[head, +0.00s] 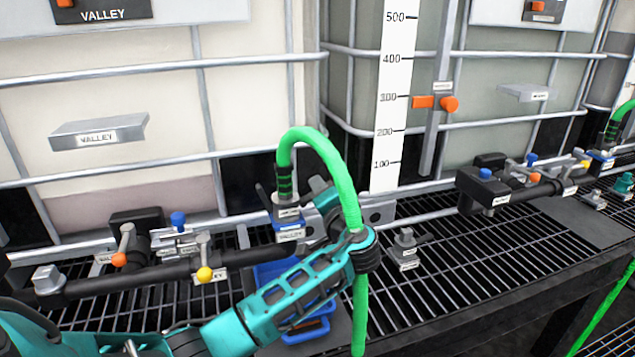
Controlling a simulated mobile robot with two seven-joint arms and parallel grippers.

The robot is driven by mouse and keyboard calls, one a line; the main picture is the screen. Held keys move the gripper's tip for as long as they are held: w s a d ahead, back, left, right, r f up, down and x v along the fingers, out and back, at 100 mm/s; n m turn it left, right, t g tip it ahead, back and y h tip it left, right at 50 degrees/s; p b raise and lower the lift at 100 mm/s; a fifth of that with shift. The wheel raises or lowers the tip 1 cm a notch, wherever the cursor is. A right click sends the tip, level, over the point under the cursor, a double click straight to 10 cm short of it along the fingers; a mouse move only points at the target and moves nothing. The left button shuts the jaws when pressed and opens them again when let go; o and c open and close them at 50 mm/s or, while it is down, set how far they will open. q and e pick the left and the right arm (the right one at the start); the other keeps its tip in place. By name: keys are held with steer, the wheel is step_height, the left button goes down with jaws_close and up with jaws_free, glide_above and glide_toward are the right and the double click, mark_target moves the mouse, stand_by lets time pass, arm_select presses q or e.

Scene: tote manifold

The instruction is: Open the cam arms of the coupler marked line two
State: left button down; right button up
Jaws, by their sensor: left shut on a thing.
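A green hose (345,190) arches down into a grey coupler (286,213) at the middle of the head view. A dark cam arm (262,197) stands raised at the coupler's left side. My left gripper (322,196) is at the coupler's right side, behind the hose, and is shut on what looks like the right cam arm, which its fingers mostly hide. A second green hose with a coupler (603,155) is at the far right. My right gripper is not in view.
Caged tanks (120,100) stand behind. Black pipes with coloured valve handles, one orange (118,259) and one yellow (204,274), run along the grating (450,270). A loose grey fitting (405,243) stands right of my gripper. A blue tray (262,274) lies under my arm.

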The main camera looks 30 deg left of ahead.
arm_select(q)
steer(key=shift+w+d+f+m, duration=0.1)
steer(key=shift+f+m, duration=0.2)
steer(key=shift+m, duration=0.45)
steer(key=shift+w+d+f+m, duration=0.1)
steer(key=shift+f+m, duration=0.2)
steer(key=shift+m, duration=0.45)
steer(key=c, duration=1.5)
jaws_free()
steer(key=shift+o, duration=0.2)
steer(key=v, duration=1.3)
steer(key=shift+b, duration=0.35)
steer(key=shift+a, duration=0.1)
